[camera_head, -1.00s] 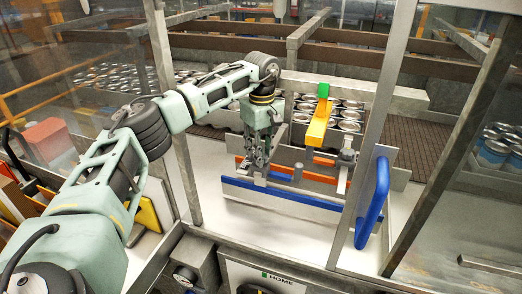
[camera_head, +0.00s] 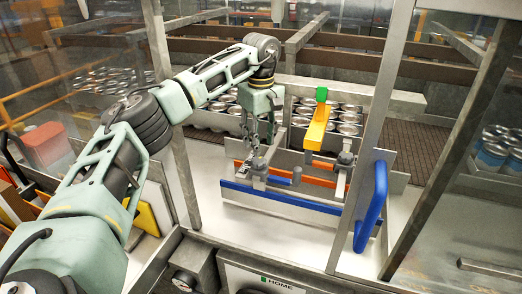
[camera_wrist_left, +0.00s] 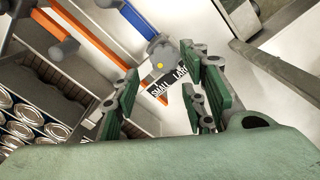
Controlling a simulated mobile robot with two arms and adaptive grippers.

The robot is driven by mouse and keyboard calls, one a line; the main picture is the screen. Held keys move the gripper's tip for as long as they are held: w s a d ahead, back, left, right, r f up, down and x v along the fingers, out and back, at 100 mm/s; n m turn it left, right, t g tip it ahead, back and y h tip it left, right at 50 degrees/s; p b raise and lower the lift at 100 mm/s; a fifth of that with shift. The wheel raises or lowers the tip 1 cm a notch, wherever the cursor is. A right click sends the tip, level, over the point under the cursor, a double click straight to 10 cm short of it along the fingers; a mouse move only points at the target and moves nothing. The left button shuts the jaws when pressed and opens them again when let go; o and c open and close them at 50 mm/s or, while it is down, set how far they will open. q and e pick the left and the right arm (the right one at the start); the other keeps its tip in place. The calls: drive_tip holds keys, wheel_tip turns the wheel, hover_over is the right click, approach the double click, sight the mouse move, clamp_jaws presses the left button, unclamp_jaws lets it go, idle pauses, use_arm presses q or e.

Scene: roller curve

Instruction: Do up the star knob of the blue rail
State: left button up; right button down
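The blue rail (camera_head: 285,199) runs across the front of the steel table, with an orange rail (camera_head: 320,182) behind it. A grey star knob (camera_head: 258,168) sits on a bracket near the blue rail's left part. In the left wrist view a grey knob with a yellow dot (camera_wrist_left: 160,52) sits at the end of a blue bar (camera_wrist_left: 136,18), beside a "SMALL LARGE" label (camera_wrist_left: 168,84). My left gripper (camera_head: 253,155) is just above the knob, fingers down. In the wrist view its green-padded fingers (camera_wrist_left: 160,80) are apart with nothing clearly between them. My right gripper is out of view.
A yellow bar with a green end (camera_head: 317,125) stands behind the rails, near trays of cans (camera_head: 341,122). Another grey knob (camera_head: 345,158) is at the right. A blue handle (camera_head: 372,205) and metal posts (camera_head: 174,120) stand at the front.

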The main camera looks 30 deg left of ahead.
sight(261, 159)
use_arm(q)
wheel_tip(261, 159, up, 7)
idle(0.3)
idle(0.5)
